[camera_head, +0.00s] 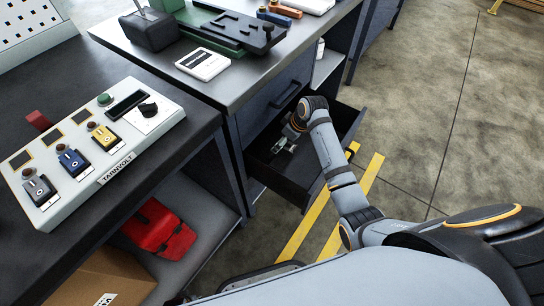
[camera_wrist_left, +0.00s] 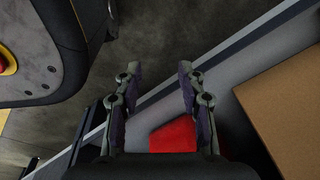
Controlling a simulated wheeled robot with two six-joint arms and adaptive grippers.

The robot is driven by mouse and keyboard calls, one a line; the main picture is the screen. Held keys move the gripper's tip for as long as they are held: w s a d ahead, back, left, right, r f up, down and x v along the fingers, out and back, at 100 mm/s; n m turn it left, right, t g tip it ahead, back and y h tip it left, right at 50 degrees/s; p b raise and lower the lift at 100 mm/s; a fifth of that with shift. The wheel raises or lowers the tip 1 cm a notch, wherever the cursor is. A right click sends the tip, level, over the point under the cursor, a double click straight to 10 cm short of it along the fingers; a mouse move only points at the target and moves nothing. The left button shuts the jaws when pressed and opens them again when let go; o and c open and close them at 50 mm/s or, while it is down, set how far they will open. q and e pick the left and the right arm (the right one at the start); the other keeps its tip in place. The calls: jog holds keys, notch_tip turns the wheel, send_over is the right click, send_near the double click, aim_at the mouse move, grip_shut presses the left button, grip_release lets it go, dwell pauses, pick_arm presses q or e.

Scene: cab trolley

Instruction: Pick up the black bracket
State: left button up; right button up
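I cannot make out a black bracket for certain in either view. My right arm reaches from the lower right into an open dark drawer (camera_head: 312,176) under the middle worktop. My right gripper (camera_head: 281,147) is inside the drawer, low over its floor. Its fingers are small and partly hidden by the wrist, so I cannot tell whether they are open or hold anything. My left gripper (camera_wrist_left: 160,70) shows only in the left wrist view. Its two fingers are spread apart with nothing between them.
A grey control box (camera_head: 92,148) sits on the left worktop. A white device (camera_head: 203,64) and a dark machine on a green base (camera_head: 215,48) stand on the middle worktop. A red case (camera_head: 159,228) and a cardboard box (camera_head: 100,279) are on the shelf below. Floor at right is clear.

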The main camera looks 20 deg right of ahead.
notch_tip(320, 180, down, 2)
jog(key=b, duration=0.3)
send_over(273, 155)
jog(key=s+d, duration=0.1)
jog(key=d, duration=0.1)
notch_tip(273, 155, down, 5)
jog(key=shift+s+a+f, duration=0.1)
jog(key=shift+s+a, duration=0.05)
jog(key=shift+f, duration=0.15)
jog(key=shift+a+f, duration=0.15)
jog(key=shift+f, duration=0.15)
jog(key=b+x, duration=0.1)
jog(key=x, duration=0.1)
jog(key=b+x, duration=0.1)
jog(key=x, duration=0.1)
jog(key=shift+s+a+f, duration=0.1)
jog(key=shift+s+f, duration=0.05)
jog(key=shift+f, duration=0.1)
jog(key=c, duration=1.4)
pick_arm(q)
jog(key=w+d+r, duration=0.2)
jog(key=w+r, duration=0.4)
jog(key=w, duration=0.3)
jog(key=shift+d+r, duration=0.2)
jog(key=shift+r, duration=0.1)
pick_arm(e)
jog(key=shift+c, duration=0.3)
